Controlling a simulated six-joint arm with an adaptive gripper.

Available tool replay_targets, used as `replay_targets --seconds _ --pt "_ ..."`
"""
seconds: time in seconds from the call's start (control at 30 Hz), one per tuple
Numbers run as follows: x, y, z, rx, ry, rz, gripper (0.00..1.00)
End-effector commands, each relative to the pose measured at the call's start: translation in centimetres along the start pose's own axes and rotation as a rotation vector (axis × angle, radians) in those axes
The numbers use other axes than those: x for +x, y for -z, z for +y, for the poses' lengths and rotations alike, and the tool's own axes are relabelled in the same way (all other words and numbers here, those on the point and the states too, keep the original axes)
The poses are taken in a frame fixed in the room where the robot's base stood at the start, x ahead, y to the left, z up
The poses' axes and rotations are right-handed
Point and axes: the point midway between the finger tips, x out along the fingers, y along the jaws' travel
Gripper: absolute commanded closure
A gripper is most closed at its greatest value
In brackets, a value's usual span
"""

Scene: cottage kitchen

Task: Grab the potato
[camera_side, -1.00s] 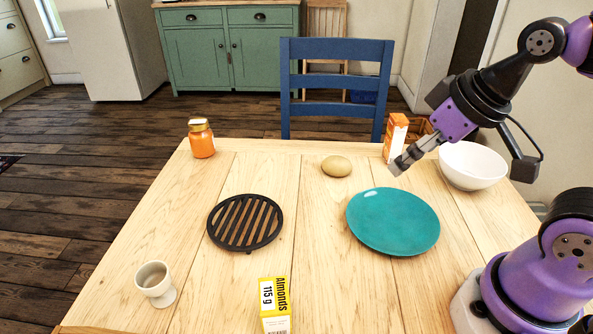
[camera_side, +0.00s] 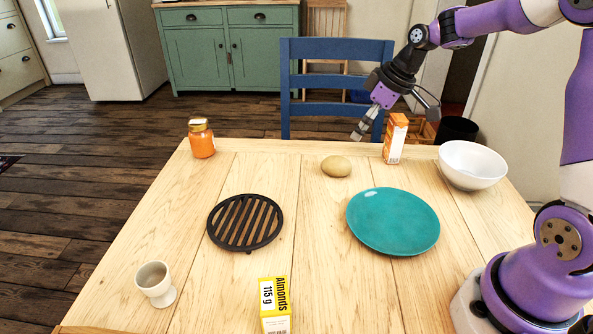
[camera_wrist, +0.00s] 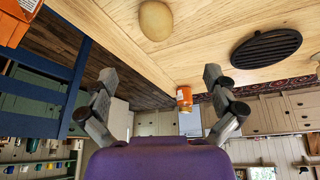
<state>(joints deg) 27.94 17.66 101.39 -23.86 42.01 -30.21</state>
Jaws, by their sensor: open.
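The potato (camera_side: 336,166) is a tan, rounded lump lying on the wooden table near its far edge, left of the orange and white carton. In the wrist view the potato (camera_wrist: 156,20) shows at the top, beyond and between the spread fingers. My gripper (camera_side: 358,137) is above the far edge of the table, up and to the right of the potato, and does not touch it. In the wrist view my gripper (camera_wrist: 214,75) has its two fingers wide apart with nothing between them.
A teal plate (camera_side: 393,222), a white bowl (camera_side: 472,165) and an orange and white carton (camera_side: 395,139) stand to the right. A black trivet (camera_side: 245,222), orange jar (camera_side: 201,139), cup (camera_side: 155,284) and almonds box (camera_side: 274,305) are left and in front. A blue chair (camera_side: 290,90) stands behind.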

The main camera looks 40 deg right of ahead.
Motion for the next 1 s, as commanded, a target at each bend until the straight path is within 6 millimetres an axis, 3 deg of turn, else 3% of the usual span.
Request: replay_targets --seconds 0.17,0.8,1.0 --pt "2.0 -0.3 1.3 -0.019 0.019 0.005 0.0" --pt "10.8 -0.1 0.6 -0.018 0.019 0.004 0.0" --pt "11.7 -0.1 0.6 -0.017 0.017 0.005 0.0"
